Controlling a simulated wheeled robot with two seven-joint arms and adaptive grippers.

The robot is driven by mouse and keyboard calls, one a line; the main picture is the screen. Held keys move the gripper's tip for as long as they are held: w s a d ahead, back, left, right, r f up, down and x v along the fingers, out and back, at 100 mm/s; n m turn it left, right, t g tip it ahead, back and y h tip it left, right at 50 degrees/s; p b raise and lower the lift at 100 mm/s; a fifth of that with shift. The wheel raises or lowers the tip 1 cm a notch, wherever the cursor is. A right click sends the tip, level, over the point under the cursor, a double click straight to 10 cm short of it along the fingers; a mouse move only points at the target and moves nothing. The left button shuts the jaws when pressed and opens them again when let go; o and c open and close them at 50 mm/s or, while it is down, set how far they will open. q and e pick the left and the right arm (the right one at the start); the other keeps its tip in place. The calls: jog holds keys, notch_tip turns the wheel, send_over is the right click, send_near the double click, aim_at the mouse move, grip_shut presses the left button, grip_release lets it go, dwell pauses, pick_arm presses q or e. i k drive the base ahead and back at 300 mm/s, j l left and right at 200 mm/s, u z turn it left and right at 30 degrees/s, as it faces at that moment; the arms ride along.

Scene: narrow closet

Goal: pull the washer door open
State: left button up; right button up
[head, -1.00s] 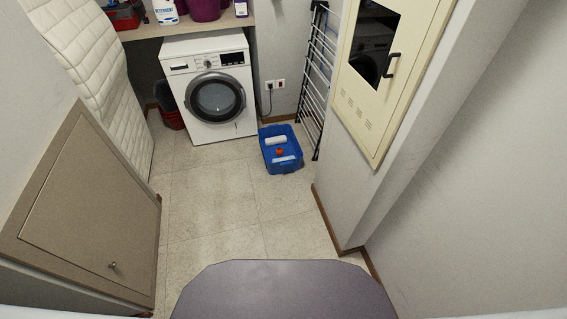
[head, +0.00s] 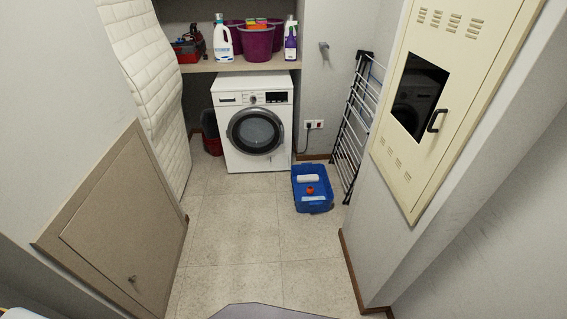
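The white washer (head: 254,125) stands at the far end of the closet under a shelf. Its round door (head: 256,132), with a dark ring and glass, looks shut on its front face. Neither of my grippers is in the head view. I am some distance from the washer, with tiled floor between us.
A blue bin (head: 312,188) sits on the floor right of the washer, before a folded drying rack (head: 355,130). A red bucket (head: 211,133) is left of it. A mattress (head: 147,85) leans left, and a cream cabinet (head: 440,105) is right. The middle floor (head: 235,225) is clear.

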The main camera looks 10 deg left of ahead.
aim_at(243, 115)
jog(key=i+j+z, duration=0.15)
jog(key=i, duration=0.45)
jog(key=i+j+z, duration=0.1)
jog(key=i+j, duration=0.25)
jog(key=i, duration=0.2)
jog(key=i+j+z, duration=0.15)
jog(key=i+j, duration=0.2)
jog(key=i, duration=0.2)
jog(key=i+j+z, duration=0.1)
jog(key=i+j, duration=0.3)
jog(key=i, duration=0.15)
